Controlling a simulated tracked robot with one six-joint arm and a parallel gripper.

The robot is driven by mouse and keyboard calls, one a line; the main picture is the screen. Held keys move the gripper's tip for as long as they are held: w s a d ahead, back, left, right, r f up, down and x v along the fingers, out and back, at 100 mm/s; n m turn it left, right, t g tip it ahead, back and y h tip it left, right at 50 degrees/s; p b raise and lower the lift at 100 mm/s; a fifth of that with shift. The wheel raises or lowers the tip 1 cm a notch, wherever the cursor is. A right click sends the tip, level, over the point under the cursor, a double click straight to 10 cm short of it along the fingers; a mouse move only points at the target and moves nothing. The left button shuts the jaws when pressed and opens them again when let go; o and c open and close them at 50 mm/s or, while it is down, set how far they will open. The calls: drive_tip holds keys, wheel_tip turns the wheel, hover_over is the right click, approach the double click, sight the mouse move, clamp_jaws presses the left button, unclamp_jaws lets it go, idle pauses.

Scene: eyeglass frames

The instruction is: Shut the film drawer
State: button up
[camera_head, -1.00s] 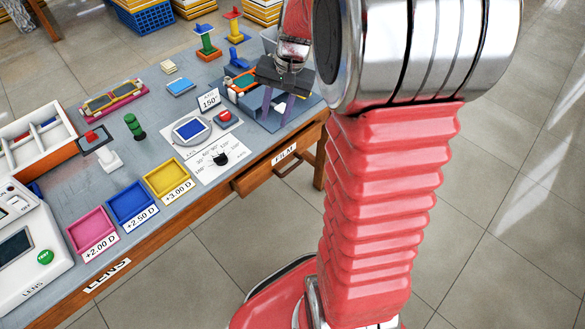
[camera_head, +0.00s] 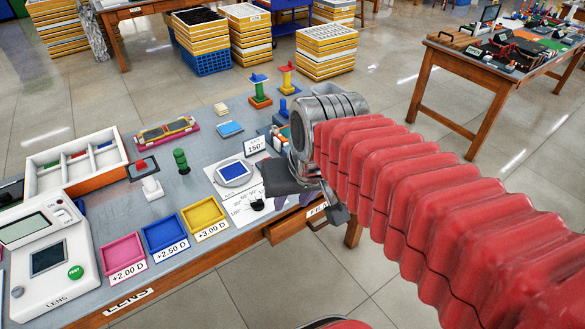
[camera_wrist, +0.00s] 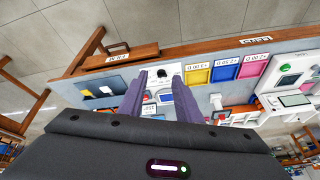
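The film drawer (camera_head: 284,230) is a wooden drawer under the table's front edge, below the FILM label (camera_head: 317,209). It sticks out from the table front by some amount; its right part is partly hidden by my gripper. In the wrist view the drawer (camera_wrist: 123,47) lies upside down at upper left, apart from the fingers. My gripper (camera_wrist: 158,76) shows two purple fingers spread apart with nothing held between them. In the head view its dark body (camera_head: 286,180) hangs over the table's front right part, and the fingers are mostly hidden there.
On the grey table (camera_head: 205,152) stand pink (camera_head: 122,252), blue (camera_head: 164,232) and yellow (camera_head: 203,214) lens trays, a lens device (camera_head: 48,258) and a white divided box (camera_head: 77,163). The floor before the drawer is clear.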

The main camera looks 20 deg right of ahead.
drive_tip(key=s, duration=0.1)
drive_tip(key=s+a+n, duration=0.1)
drive_tip(key=s+a+n+t, duration=0.1)
drive_tip(key=s, duration=0.1)
drive_tip(key=shift+s, duration=0.1)
drive_tip(key=shift+a, duration=0.1)
idle(0.4)
